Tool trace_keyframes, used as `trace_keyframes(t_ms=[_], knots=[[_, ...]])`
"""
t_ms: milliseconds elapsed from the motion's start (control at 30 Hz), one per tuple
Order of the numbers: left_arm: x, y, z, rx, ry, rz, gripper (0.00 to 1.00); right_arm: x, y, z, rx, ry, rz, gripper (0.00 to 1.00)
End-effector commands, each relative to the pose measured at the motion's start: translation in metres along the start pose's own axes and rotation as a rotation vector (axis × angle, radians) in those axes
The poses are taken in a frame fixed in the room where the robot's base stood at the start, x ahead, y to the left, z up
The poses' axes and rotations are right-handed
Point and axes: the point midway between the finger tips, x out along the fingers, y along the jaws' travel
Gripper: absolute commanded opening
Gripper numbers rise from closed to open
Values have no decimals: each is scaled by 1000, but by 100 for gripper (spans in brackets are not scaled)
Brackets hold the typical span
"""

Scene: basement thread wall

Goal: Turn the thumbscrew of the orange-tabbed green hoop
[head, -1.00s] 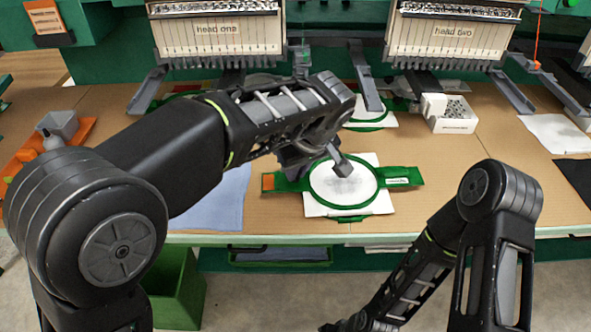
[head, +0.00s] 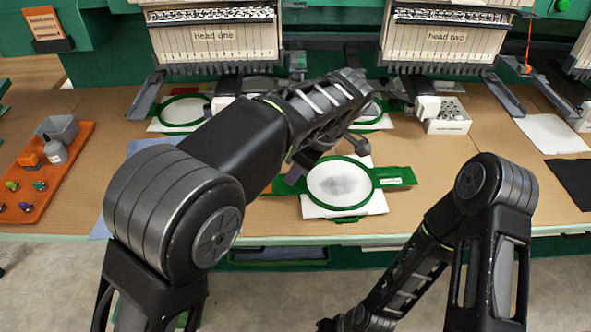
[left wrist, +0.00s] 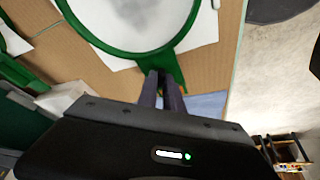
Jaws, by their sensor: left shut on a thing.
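The green hoop (head: 312,201) lies on the table in front of me, around white cloth (head: 340,183) with a grey patch. Its right arm (head: 397,176) bears a white label. My left gripper (head: 293,177) is at the hoop's left side. In the left wrist view, my left fingers (left wrist: 161,78) are close together on the hoop's green arm (left wrist: 176,70) beside the ring. I cannot make out the thumbscrew. My right gripper (head: 328,324) is low at the bottom edge, its fingers unclear.
Other hoops (head: 181,124) lie behind, under the machine heads. A white box (head: 448,122) stands at the back right. An orange tray (head: 60,190) with small items is at left. A black cloth (head: 572,183) lies at right. The table's front right is clear.

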Motion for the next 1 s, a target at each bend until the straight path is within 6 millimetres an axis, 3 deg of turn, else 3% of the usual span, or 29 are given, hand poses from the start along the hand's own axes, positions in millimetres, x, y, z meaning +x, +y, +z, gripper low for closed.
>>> trace_keyframes(t_ms=[400, 433, 667, 1000], knots=[[0, 0, 0, -2, 0, -1, 0, 0, 0, 0, 0, 0, 0, 36], [0, 0, 0, -2, 0, -1, 13, 0, 0, 0, 0, 0, 0, 36], [0, 0, 0, -1, 0, -1, 31, 0, 0, 0, 0, 0, 0, 36], [-3, 0, 0, -1, -1, 0, 33, 0, 0, 0, 0, 0, 0, 36]])
